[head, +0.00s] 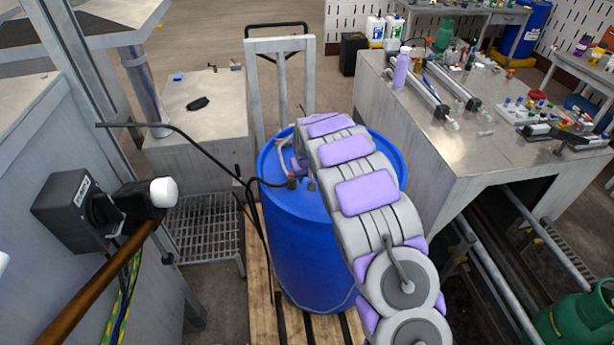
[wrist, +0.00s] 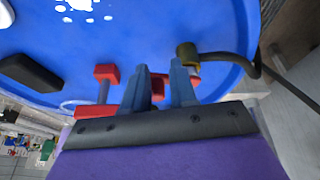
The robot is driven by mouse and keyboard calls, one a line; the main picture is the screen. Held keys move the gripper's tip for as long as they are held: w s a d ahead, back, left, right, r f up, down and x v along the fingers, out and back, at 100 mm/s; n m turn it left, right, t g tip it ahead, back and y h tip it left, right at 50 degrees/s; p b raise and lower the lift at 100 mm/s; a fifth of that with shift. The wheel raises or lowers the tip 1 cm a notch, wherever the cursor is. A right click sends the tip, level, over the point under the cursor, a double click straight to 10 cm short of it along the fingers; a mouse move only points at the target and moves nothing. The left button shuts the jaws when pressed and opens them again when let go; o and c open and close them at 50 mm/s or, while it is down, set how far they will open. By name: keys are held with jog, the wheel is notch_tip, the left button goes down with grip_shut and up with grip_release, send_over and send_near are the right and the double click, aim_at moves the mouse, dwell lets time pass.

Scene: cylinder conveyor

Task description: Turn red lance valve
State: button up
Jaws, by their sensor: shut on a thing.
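The red lance valve (wrist: 158,88) shows in the wrist view on top of a blue drum, with red visible between and behind my fingers. My gripper (wrist: 162,73) is shut on it, a finger on each side. A red T-shaped piece (wrist: 105,73) on a grey stem stands just left of the fingers. A brass-coloured fitting (wrist: 187,54) with a dark hose sits right beside the right finger. In the head view the blue drum (head: 305,250) stands upright, and my arm reaches over its top. The arm hides the valve and most of my gripper there.
A black hose (head: 185,137) runs from the left to the drum top. A steel workbench (head: 500,135) with tools stands to the right. A control box with a white knob (head: 162,192) is at the left. The drum stands on a wooden pallet (head: 262,285).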

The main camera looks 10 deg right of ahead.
jog(key=shift+a, duration=0.1)
jog(key=shift+c, duration=0.4)
jog(key=shift+s, duration=0.35)
grip_shut()
jog(key=shift+s+a+f, duration=0.1)
jog(key=shift+s+a, duration=0.1)
jog(key=shift+a, duration=0.15)
jog(key=shift+s+d, duration=0.15)
jog(key=shift+s, duration=0.45)
jog(key=shift+c, duration=0.8)
grip_release()
